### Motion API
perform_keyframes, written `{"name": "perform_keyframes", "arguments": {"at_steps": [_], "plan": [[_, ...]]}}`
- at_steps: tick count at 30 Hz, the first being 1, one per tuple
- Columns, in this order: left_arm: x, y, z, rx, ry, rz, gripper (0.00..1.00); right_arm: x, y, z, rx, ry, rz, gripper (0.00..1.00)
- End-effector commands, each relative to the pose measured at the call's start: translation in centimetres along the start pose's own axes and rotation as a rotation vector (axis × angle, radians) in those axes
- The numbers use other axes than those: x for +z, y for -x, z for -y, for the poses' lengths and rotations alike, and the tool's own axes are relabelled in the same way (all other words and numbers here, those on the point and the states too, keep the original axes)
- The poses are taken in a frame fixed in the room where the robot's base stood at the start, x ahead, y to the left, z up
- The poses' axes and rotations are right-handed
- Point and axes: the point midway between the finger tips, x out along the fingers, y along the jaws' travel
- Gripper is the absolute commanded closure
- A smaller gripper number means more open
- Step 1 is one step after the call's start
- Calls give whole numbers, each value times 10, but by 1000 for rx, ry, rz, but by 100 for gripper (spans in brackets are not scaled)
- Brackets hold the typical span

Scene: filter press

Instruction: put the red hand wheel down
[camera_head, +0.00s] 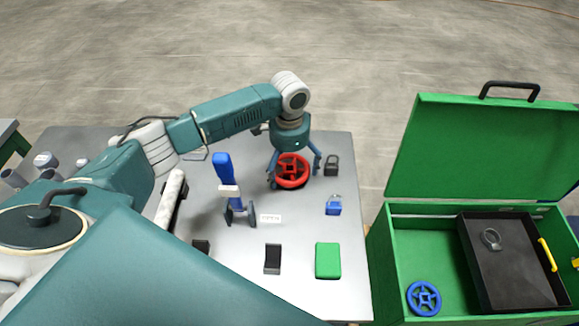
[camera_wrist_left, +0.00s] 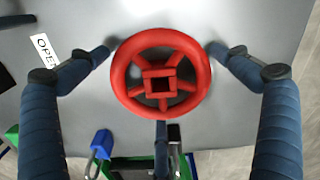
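The red hand wheel (camera_head: 293,170) lies flat at the far part of the grey table (camera_head: 225,262), as far as I can tell. It fills the middle of the left wrist view (camera_wrist_left: 160,38), with a square hub and spokes. My left gripper (camera_head: 294,177) is above it, pointing down, with its blue fingers spread around the rim. In the left wrist view the fingertips (camera_wrist_left: 160,51) stand just outside the rim, with small gaps at left and right. A third finger shows below the wheel. My right gripper is not in view.
A black padlock (camera_head: 332,165) and a blue padlock (camera_head: 334,205) stand right of the wheel. A green box (camera_head: 384,270) with a blue wheel (camera_head: 424,298) stands right.

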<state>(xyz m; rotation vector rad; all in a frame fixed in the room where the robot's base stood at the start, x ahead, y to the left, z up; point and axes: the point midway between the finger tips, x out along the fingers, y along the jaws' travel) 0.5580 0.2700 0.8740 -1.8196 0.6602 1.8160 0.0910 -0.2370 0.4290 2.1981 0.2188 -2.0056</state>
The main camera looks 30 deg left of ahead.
Motion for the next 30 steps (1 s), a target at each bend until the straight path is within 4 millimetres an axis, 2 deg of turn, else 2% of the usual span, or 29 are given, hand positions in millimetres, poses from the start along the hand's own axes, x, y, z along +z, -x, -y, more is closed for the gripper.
{"name": "perform_keyframes", "arguments": {"at_steps": [6,10,24,30], "plan": [[0,1,0,0,0,0,0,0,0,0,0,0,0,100],[-1,10,1,-1,1,-3,0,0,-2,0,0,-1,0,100],[-1,102,1,-2,0,-3,0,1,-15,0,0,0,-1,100],[0,120,0,1,1,-1,0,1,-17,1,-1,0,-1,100]]}}
